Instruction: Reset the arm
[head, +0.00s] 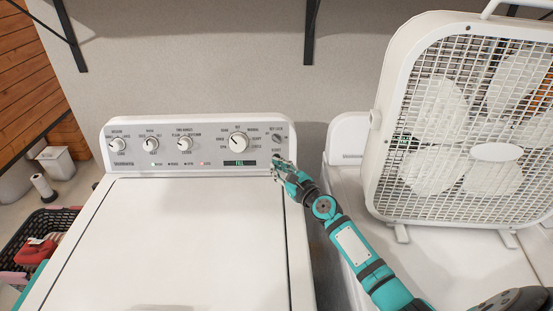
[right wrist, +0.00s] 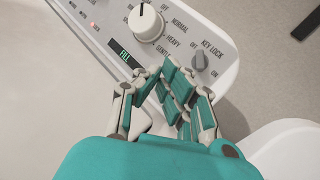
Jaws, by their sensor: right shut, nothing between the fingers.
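My right arm reaches in from the lower right in the head view. Its gripper (head: 281,166) is at the right end of the washing machine's control panel (head: 209,146), close to the panel's lower edge. In the right wrist view the gripper (right wrist: 153,82) is shut and empty, its fingers just below the large dial (right wrist: 146,22) and the key lock knob (right wrist: 199,61). I cannot tell whether the fingertips touch the panel. The lit display (right wrist: 125,51) reads FILL. My left gripper is not in view.
The washer's white lid (head: 180,240) is closed and clear. A white box fan (head: 470,120) stands on a second white appliance (head: 349,190) at the right. A dark basket (head: 28,236) with a red item is at the lower left. Shelf brackets (head: 311,30) hang above.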

